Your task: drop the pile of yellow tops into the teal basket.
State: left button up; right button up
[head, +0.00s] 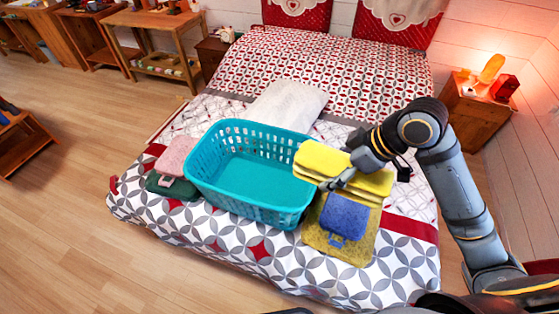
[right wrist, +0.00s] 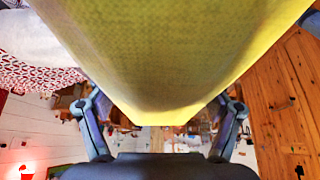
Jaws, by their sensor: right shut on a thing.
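The pile of yellow tops (head: 325,158) is a folded stack just right of the teal basket, its left end overlapping the basket's right rim in the head view. My right gripper (head: 342,181) is shut on the pile. The pile seems raised above the bed. In the right wrist view the yellow cloth (right wrist: 165,60) fills the space between the fingers. The teal basket (head: 240,203) stands upright on the bed; the part of its floor that shows is bare. My left gripper is not in view.
A blue folded garment (head: 344,217) lies on a mustard cloth (head: 341,250) right of the basket. Pink (head: 176,158) and dark green (head: 172,188) folded garments lie to its left. A white pillow (head: 287,105) lies behind it. A nightstand (head: 476,115) stands at the right.

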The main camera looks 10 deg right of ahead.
aim_at(264, 190)
jog(key=i+j, duration=0.1)
jog(key=j, duration=0.7)
jog(key=i+j, duration=0.15)
jog(key=j, duration=0.2)
jog(key=j+u, duration=0.1)
jog(key=j, duration=0.3)
jog(key=i, duration=0.05)
